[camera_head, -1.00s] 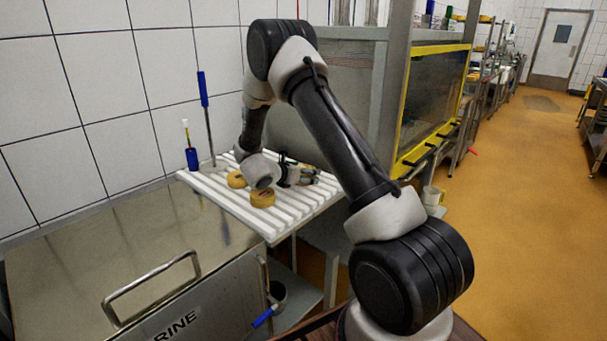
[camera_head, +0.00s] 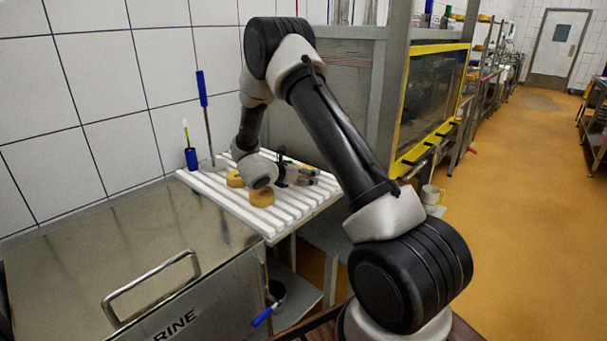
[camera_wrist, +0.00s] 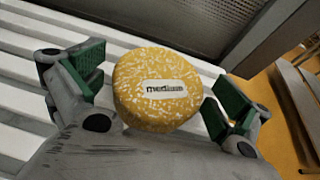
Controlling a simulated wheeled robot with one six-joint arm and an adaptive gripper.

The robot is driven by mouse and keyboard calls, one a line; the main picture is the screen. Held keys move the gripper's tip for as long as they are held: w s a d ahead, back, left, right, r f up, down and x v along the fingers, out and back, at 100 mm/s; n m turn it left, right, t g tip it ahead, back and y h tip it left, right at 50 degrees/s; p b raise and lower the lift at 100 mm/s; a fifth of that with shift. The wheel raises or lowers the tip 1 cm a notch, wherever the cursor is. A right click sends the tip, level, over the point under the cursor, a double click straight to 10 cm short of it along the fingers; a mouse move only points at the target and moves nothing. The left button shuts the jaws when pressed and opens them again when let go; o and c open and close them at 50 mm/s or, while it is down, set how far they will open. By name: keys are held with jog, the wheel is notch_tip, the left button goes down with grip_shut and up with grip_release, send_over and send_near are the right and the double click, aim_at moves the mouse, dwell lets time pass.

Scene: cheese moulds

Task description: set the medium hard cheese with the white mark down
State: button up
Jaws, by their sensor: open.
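In the wrist view, a round yellow speckled cheese (camera_wrist: 150,110) bears a white label reading "medium". It sits between the two green-padded fingers of my gripper (camera_wrist: 155,90). The fingers are open, with a visible gap on both sides of the cheese. Slats of a white rack show beneath and beside it, and the cheese appears to rest there, label facing the camera. In the head view, my gripper (camera_head: 302,174) is low over the right part of the white slatted rack (camera_head: 222,196). The medium cheese cannot be made out clearly there.
Two other yellow cheeses, one farther back (camera_head: 235,178) and one nearer (camera_head: 261,196), stand on the rack left of my gripper. A blue-handled tool (camera_head: 203,90) and a blue holder (camera_head: 191,159) stand at its back left. A steel lidded tank (camera_head: 120,235) is in front.

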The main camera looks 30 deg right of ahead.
jog(key=v, duration=1)
jog(key=shift+s+a+r, duration=0.1)
jog(key=shift+s+a, duration=0.1)
jog(key=shift+a, duration=0.1)
jog(key=w+a+r+n+t+y, duration=0.2)
jog(key=r+n+t+y, duration=0.15)
jog(key=r+n, duration=0.35)
jog(key=w+a+r+n+t+y, duration=0.2)
jog(key=r+n+t+y, duration=0.15)
jog(key=r+n, duration=0.35)
jog(key=s+a+r+n+y, duration=0.4)
jog(key=s+r+n+y, duration=0.3)
jog(key=n, duration=0.6)
jog(key=s+d+n+g, duration=0.2)
jog(key=s+n, duration=0.5)
jog(key=s, duration=0.4)
jog(key=s+d+n+g+h, duration=0.1)
jog(key=s+d+n+g, duration=0.2)
jog(key=s+n, duration=0.4)
jog(key=s+d+f+n+g, duration=0.1)
jog(key=s+d+n+g, duration=0.1)
jog(key=s+n, duration=0.6)
jog(key=s+g, duration=0.1)
jog(key=s, duration=0.6)
jog(key=shift+d+h, duration=0.3)
jog(key=shift+h, duration=0.1)
jog(key=shift+c, duration=0.2)
